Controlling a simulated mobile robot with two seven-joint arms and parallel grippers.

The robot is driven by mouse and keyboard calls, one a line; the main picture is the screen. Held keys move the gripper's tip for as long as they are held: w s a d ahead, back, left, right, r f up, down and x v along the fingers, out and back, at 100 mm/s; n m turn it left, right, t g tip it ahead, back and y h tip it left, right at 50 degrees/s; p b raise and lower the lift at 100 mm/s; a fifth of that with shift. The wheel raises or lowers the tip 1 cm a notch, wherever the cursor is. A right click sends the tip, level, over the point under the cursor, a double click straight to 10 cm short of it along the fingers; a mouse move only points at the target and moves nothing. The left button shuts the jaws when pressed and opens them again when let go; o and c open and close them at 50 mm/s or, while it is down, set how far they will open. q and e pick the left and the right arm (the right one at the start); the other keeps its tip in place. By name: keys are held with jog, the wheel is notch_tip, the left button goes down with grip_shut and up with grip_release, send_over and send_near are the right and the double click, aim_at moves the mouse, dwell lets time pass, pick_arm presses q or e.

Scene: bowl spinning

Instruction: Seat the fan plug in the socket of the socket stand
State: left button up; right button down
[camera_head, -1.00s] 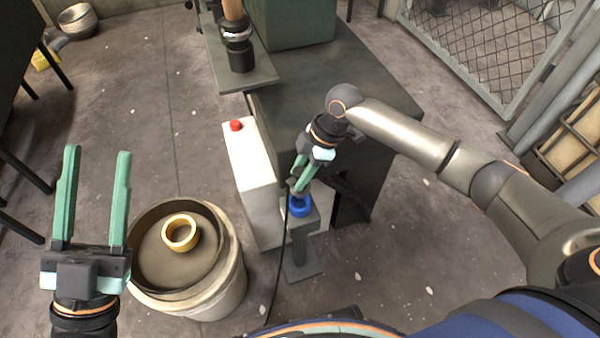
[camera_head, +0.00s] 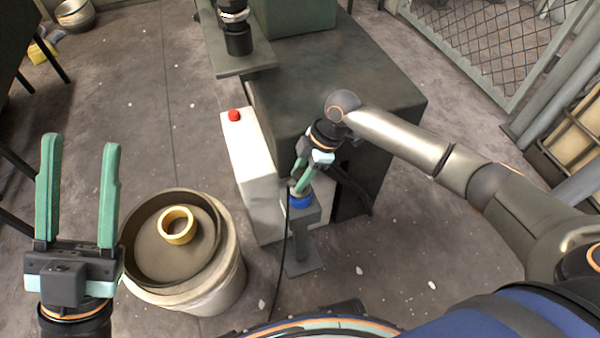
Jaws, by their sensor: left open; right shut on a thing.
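The socket stand (camera_head: 299,252) is a grey post on a flat foot, with a blue socket (camera_head: 301,202) at its top. My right gripper (camera_head: 300,184) is shut on the fan plug, directly above the blue socket. The plug is mostly hidden by the fingers, and I cannot tell how deep it sits. A dark cable (camera_head: 284,250) hangs from it to the floor. My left gripper (camera_head: 78,192) is open and empty at the left, pointing up in the picture, beside the bucket.
A bucket (camera_head: 222,283) holding a yellow ring (camera_head: 177,225) stands between my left gripper and the stand. A white box (camera_head: 249,180) with a red button (camera_head: 234,115) and a dark cabinet (camera_head: 350,80) stand behind the stand. Floor at front right is clear.

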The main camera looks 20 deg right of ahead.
jog(key=shift+f, duration=0.35)
dwell(0.6)
jog(key=shift+c, duration=1.9)
grip_release()
jog(key=p+v, duration=0.3)
jog(key=v, duration=0.3)
jog(key=shift+w+r, duration=0.15)
jog(key=shift+r, duration=0.15)
pick_arm(q)
jog(key=w+a+f+n+g+y+p, duration=0.1)
jog(key=w+f+n+y, duration=0.4)
jog(key=w+f+y, duration=0.1)
jog(key=shift+a+f+n+g+y+p, duration=0.2)
jog(key=shift+f+n+g+y+p, duration=0.15)
jog(key=shift+f+y, duration=0.55)
pick_arm(e)
jog(key=v, duration=0.6)
pick_arm(q)
jog(key=shift+w+r, duration=0.1)
jog(key=shift+r, duration=0.05)
pick_arm(e)
jog(key=shift+f, duration=0.1)
